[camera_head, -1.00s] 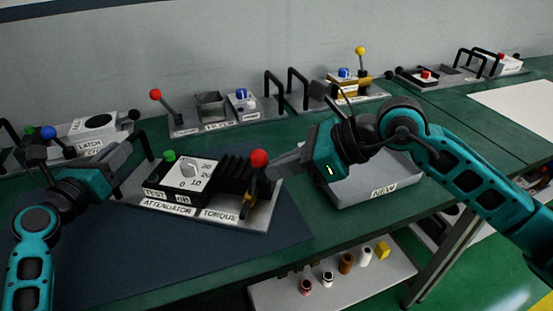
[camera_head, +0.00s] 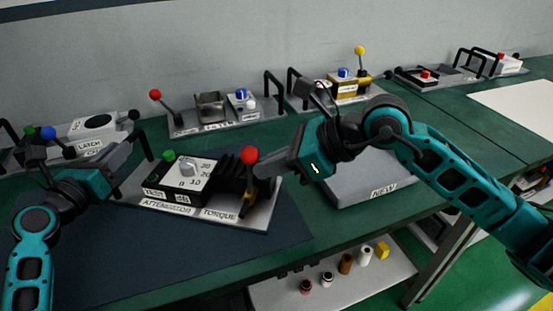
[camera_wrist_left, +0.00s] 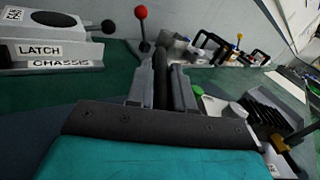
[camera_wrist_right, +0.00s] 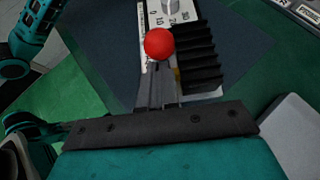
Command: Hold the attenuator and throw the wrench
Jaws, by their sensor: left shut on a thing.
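The attenuator (camera_head: 180,189) is a black box with a white dial face, grey knob and green button, on a grey plate labelled ATTENUATOR and TORQUE. My left gripper (camera_head: 141,149) is shut on the black upright handle (camera_wrist_left: 163,82) at the plate's left end. The wrench lever with its red ball (camera_head: 249,155) stands at the plate's right part, beside black fins. My right gripper (camera_head: 264,181) is at this lever from the right. In the right wrist view its fingers lie close together, just below the red ball (camera_wrist_right: 159,43); whether they touch the stem is hidden.
A grey tray labelled NEW (camera_head: 375,178) stands right of the plate. Panels with levers (camera_head: 225,115) line the wall behind, and a LATCH box (camera_head: 95,128) stands at left. A lower shelf (camera_head: 330,283) holds several small parts. The dark mat in front is clear.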

